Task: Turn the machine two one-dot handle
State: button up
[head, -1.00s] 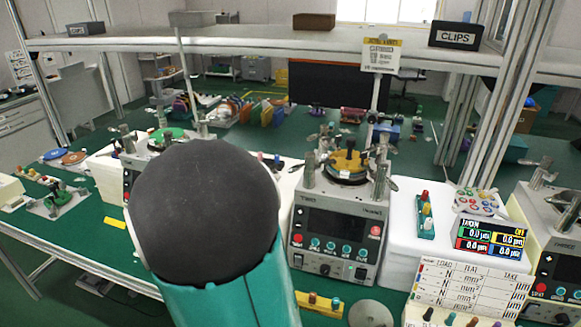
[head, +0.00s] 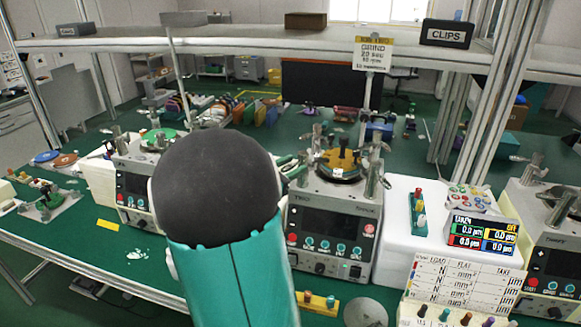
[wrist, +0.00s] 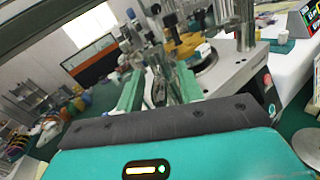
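Machine two (head: 330,225) is the grey box with a dark panel near the middle of the head view. Its top carries a yellow-orange fixture (head: 339,160) and metal posts with handles. Its left metal handle (head: 302,174) stands beside my gripper (head: 288,166), which is partly hidden by my dark arm joint. In the wrist view, my gripper's (wrist: 158,92) two green fingers are apart, with a metal handle (wrist: 159,85) seen between them. I cannot tell whether they touch it. No dot marks are readable, so I cannot tell which handle has one dot.
A similar machine (head: 135,190) stands left and another (head: 552,245) right. A white block with a display (head: 481,236) and a chart board (head: 462,283) are right of machine two. A shelf (head: 260,45) with a hanging sign (head: 374,52) crosses above the bench.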

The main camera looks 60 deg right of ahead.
grip_shut()
